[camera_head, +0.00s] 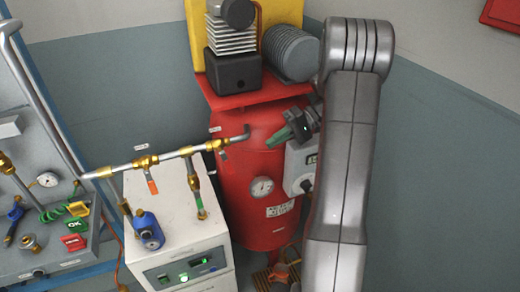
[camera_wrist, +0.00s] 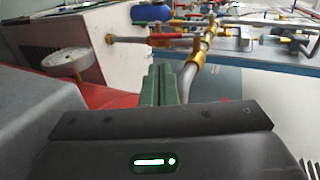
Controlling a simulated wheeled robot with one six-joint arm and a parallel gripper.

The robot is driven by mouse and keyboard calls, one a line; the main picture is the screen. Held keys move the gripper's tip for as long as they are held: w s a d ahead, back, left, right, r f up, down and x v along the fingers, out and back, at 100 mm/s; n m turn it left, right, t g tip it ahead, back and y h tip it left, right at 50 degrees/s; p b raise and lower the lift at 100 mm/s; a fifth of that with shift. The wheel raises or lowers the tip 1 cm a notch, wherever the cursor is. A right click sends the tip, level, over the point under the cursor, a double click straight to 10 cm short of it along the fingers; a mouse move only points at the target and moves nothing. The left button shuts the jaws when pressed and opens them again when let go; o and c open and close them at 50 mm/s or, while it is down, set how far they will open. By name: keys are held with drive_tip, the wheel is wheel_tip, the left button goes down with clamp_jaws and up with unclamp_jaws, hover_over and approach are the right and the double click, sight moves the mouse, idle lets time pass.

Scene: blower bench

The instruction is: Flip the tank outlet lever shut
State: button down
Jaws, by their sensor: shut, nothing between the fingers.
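The red tank (camera_head: 235,185) stands in the middle of the head view, with a grey outlet pipe (camera_head: 240,136) bending left from its upper side. A brass valve (camera_head: 215,146) sits on that pipe, and a small dark lever (camera_head: 223,154) seems to hang down beside it. The lever's exact angle is too small to tell. My gripper (camera_head: 275,138) is shut and empty, its green fingers pointing left in front of the tank, right of the valve and apart from it. In the wrist view the green fingers (camera_wrist: 164,82) point toward the pipe's brass fittings (camera_wrist: 190,76); the lever is not clear there.
The pipe runs left past another brass valve with a hanging orange lever (camera_head: 152,187). A drop pipe with a green handle (camera_head: 199,201) meets the white cabinet (camera_head: 180,245). A pressure gauge (camera_head: 262,187) and a grey box (camera_head: 300,160) are on the tank's front.

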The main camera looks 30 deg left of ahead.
drive_tip(key=shift+f+v, duration=0.15)
drive_tip(key=shift+v, duration=0.7)
drive_tip(key=shift+f+v, duration=0.2)
drive_tip(key=shift+v, duration=0.65)
